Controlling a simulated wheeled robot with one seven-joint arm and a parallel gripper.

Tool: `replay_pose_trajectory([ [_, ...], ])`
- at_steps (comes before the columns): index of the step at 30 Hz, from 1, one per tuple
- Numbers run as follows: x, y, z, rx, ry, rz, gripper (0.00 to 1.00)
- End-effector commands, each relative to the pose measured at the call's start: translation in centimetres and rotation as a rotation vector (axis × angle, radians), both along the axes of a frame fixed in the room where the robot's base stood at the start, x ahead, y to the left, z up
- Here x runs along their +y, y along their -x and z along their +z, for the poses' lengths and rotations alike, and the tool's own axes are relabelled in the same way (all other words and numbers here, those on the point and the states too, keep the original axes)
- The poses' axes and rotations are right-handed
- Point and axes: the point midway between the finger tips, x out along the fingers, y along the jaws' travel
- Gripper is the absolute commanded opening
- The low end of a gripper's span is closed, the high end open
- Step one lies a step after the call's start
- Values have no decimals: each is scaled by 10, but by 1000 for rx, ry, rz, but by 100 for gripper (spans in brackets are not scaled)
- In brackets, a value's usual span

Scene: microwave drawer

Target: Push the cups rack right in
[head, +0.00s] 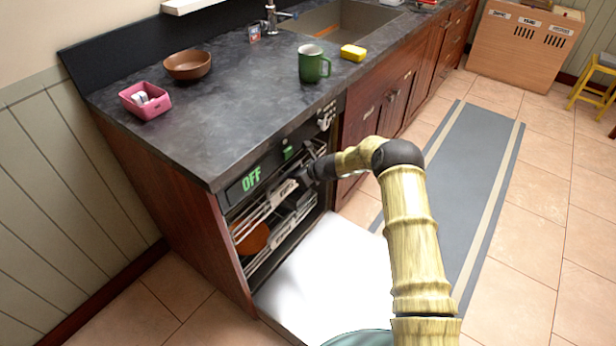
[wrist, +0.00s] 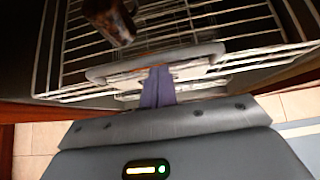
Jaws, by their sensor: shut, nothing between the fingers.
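The upper wire rack (head: 272,201) of the open dishwasher has a pale label on its front; I cannot read it. It sits at or just inside the opening. In the wrist view this rack (wrist: 75,72) shows as metal wires with a grey curved handle (wrist: 105,72) along its front. A dark brown cup (wrist: 110,20) lies tilted in it. My gripper (head: 306,176) is at the rack's front, towards its right end. In the wrist view its fingers (wrist: 157,88) are shut together, empty, at the front rail by the label. I cannot tell whether they touch it.
A lower rack (head: 284,240) with a label sits below, with an orange-brown dish (head: 252,238) at left. The white dishwasher door (head: 325,275) lies open below. The counter (head: 225,105) above holds a green mug (head: 312,65).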

Motion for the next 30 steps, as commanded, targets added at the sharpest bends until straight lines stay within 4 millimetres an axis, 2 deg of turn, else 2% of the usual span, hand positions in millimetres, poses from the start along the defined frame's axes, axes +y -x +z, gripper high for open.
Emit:
replay_pose_trajectory([
  [16,-14,-6,0,0,0,-24,0],
  [20,-20,-2,-3,2,0,-25,0],
  [26,-40,11,-11,2,-2,-19,0],
  [30,-55,23,12,-1,-1,-14,0],
])
